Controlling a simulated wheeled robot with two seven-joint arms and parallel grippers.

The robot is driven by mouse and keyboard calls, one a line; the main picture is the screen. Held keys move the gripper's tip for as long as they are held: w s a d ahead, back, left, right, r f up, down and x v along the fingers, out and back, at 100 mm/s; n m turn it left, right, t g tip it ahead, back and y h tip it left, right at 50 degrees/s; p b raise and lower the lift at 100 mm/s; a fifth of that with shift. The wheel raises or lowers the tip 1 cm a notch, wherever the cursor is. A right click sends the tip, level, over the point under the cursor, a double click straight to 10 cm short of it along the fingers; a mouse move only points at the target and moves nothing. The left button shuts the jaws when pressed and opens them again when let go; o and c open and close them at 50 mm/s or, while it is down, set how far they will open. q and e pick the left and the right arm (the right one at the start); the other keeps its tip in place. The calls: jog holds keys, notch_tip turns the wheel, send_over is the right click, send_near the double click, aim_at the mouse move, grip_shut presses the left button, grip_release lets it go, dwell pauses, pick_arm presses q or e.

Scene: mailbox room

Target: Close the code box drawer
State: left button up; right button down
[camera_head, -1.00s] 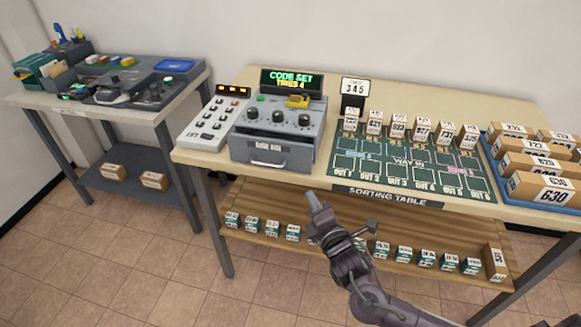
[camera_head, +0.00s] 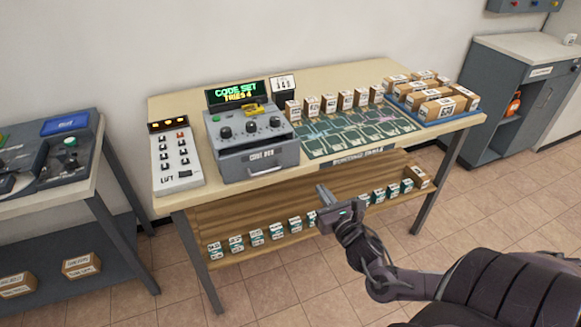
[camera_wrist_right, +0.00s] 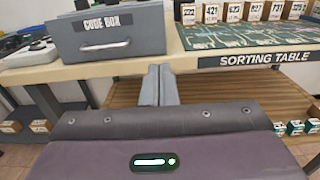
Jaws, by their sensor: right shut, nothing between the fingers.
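The grey code box (camera_head: 250,128) stands on the sorting table, with knobs on its sloped top and a lit screen behind it reading CODE SET, TRIES 4. Its drawer (camera_head: 243,167) has a label and a bar handle and seems to stand out toward the table's front edge. In the right wrist view the drawer front (camera_wrist_right: 78,47) is at upper left. My right gripper (camera_head: 321,191) is shut and empty, in front of the table and to the right of the drawer, apart from it. Its fingers (camera_wrist_right: 159,72) point toward the table edge. My left gripper is out of view.
A keypad panel (camera_head: 176,158) stands left of the code box. The green sorting mat (camera_head: 350,136) with small boxes lies right, then a blue tray (camera_head: 437,119) of parcels. A lower shelf (camera_head: 235,220) holds small boxes. Open tiled floor lies in front.

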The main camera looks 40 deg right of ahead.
send_near(299, 153)
jog(key=x, duration=0.5)
jog(key=shift+w+f+p, duration=0.2)
jog(key=shift+f+p, duration=0.1)
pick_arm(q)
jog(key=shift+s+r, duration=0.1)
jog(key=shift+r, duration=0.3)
pick_arm(e)
jog(key=shift+w+d, duration=0.1)
jog(key=shift+w, duration=0.65)
jog(key=shift+f, duration=0.1)
